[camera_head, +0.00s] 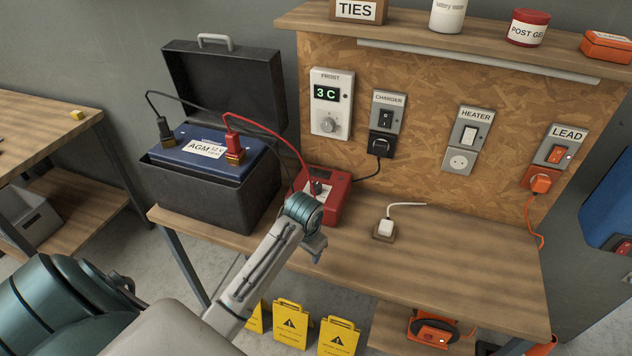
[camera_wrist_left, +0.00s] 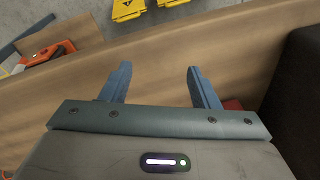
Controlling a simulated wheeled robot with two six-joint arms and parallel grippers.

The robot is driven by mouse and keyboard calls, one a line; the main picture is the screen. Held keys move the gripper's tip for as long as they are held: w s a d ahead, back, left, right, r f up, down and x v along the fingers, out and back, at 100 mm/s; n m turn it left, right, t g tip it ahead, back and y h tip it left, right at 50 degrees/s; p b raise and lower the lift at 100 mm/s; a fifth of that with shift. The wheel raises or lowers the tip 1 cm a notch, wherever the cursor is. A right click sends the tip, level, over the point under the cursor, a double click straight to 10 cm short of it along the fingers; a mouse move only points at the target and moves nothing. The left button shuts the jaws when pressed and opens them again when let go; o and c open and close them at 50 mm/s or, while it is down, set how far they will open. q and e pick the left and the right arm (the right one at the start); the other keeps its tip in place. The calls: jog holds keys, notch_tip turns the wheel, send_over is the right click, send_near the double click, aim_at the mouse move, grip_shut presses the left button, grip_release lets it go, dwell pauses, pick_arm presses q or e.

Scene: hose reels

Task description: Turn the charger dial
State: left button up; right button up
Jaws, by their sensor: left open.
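The charger (camera_head: 335,205) is a red box on the wooden workbench, behind my left gripper. A pale panel with a dark part shows on its top, but I cannot clearly make out the dial, and my arm hides part of the charger's front. A red cable runs from it to the battery (camera_head: 210,148). My left gripper (camera_head: 316,250) is over the bench's front, just in front of the charger and apart from it. In the left wrist view its two blue fingers (camera_wrist_left: 160,75) are spread with nothing between them. A small red patch (camera_wrist_left: 233,104) shows beside the right finger. My right gripper is out of view.
An open black battery case (camera_head: 210,200) stands left of the charger. A white plug (camera_head: 385,229) lies on the bench to the right. The board behind holds a frost thermostat (camera_head: 330,105) and switches labelled charger (camera_head: 388,115), heater and lead. The bench's right part (camera_head: 470,265) is clear.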

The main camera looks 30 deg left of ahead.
pick_arm(q)
jog(key=w+a+r, duration=0.4)
jog(key=w+r, duration=0.1)
jog(key=w, duration=0.4)
jog(key=g+h, duration=0.1)
jog(key=g, duration=0.1)
send_near(316, 185)
jog(key=shift+n, duration=0.4)
jog(key=f+p, duration=0.2)
jog(key=f, duration=0.1)
jog(key=f+p, duration=0.1)
jog(key=f, duration=0.3)
jog(key=shift+s+a+f+p, duration=0.1)
jog(key=shift+s+f+p, duration=0.1)
jog(key=shift+f+p, duration=0.2)
jog(key=shift+f, duration=0.5)
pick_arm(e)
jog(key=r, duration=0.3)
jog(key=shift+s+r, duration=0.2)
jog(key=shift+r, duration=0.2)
pick_arm(q)
jog(key=c, duration=1)
jog(key=shift+o, duration=0.2)
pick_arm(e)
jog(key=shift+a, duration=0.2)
